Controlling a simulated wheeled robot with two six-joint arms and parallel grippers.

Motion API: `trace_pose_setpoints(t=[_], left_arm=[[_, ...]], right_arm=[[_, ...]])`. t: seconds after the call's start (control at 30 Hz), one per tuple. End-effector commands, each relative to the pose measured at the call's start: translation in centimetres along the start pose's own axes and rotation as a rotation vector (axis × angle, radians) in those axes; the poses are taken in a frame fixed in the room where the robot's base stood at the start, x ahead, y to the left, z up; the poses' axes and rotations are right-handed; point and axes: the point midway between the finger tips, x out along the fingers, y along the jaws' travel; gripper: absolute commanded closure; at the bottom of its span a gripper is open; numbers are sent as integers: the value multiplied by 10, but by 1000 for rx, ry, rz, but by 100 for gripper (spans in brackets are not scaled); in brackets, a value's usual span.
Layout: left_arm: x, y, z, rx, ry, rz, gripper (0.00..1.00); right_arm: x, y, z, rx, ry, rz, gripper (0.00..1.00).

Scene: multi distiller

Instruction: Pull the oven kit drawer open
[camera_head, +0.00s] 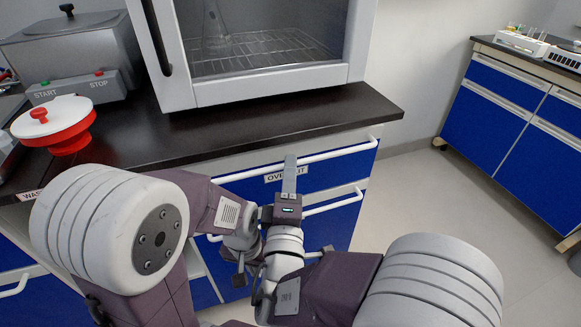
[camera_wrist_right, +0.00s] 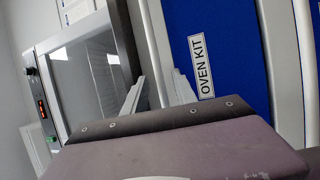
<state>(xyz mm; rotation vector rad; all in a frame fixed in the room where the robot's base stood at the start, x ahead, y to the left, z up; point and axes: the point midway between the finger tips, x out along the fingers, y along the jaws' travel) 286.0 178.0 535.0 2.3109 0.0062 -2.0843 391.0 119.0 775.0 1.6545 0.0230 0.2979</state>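The oven kit drawer (camera_head: 345,170) is the blue top drawer under the dark counter and looks shut. Its white bar handle (camera_head: 335,154) runs along its upper edge, with the OVEN KIT label (camera_head: 287,173) just below. The label also shows in the right wrist view (camera_wrist_right: 203,66). My right gripper (camera_head: 289,172) is at the handle beside the label, its fingers pointing at the drawer front. In the right wrist view my right gripper (camera_wrist_right: 157,95) has its two fingers apart, one each side of the handle bar. My left arm is folded at the left; I cannot make out its gripper.
A second drawer with a white handle (camera_head: 335,202) lies below. A glass-fronted oven (camera_head: 265,85) stands on the counter (camera_head: 200,130). A red and white container (camera_head: 55,122) and a grey bath (camera_head: 70,50) are at left. Blue cabinets (camera_head: 520,115) stand right; the floor between is clear.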

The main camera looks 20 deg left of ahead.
Motion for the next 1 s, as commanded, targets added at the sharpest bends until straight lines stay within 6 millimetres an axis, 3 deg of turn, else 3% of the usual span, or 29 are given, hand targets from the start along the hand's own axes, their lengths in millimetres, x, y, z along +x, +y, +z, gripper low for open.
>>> trace_pose_setpoints(t=[0.2, 0.47, 0.6, 1.0], left_arm=[[5, 0, 1, 0, 0, 0, 100], [4, 0, 0, 0, 0, 0, 100], [4, 0, 0, 0, 0, 0, 100], [4, 0, 0, 0, 0, 0, 100]], right_arm=[[25, -1, 0, -1, -1, 0, 67], [27, 0, 0, -1, 0, 0, 67], [26, 0, 0, -1, 0, 0, 100], [26, 0, 0, -1, 0, 0, 100]])
